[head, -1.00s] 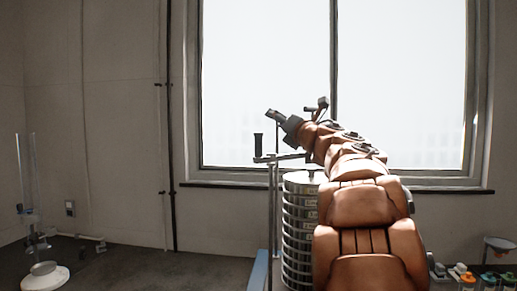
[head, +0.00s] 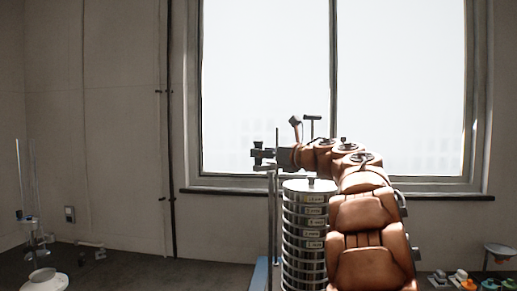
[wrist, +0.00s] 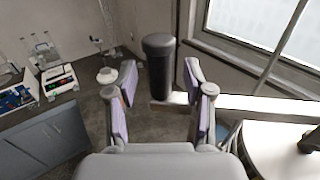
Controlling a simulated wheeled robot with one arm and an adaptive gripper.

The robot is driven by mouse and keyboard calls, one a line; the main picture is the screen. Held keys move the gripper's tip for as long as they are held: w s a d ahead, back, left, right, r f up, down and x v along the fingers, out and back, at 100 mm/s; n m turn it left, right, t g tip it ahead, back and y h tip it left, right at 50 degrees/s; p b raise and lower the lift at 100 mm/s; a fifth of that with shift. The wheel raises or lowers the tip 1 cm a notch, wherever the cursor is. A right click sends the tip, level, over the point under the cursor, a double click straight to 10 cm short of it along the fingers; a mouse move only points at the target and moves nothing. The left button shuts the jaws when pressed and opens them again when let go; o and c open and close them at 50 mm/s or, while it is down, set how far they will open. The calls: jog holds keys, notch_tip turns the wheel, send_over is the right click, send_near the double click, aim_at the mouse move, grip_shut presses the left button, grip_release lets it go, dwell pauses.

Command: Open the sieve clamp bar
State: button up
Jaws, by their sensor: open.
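The sieve clamp bar (wrist: 255,106) is a pale flat bar running right from the base of its upright black handle (wrist: 159,68) in the wrist view. My gripper (wrist: 160,80) is open, with purple-padded fingers on either side of the handle and a visible gap to each. In the head view my gripper (head: 262,157) is at the upper left of the sieve stack (head: 303,240), level with the top of the thin upright rods (head: 271,215). There the handle is hard to tell apart from my dark fingers, and most of the bar is hidden.
A window (head: 270,90) is behind the shaker. Glassware on a white base (head: 42,280) stands far left. Small colored-cap items (head: 468,283) and a funnel (head: 500,250) are at the lower right. A balance (wrist: 60,80) sits on a side bench in the wrist view.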

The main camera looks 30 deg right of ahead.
jog(key=shift+p+x, duration=0.3)
jog(key=shift+x, duration=0.9)
jog(key=shift+c, duration=0.5)
grip_shut()
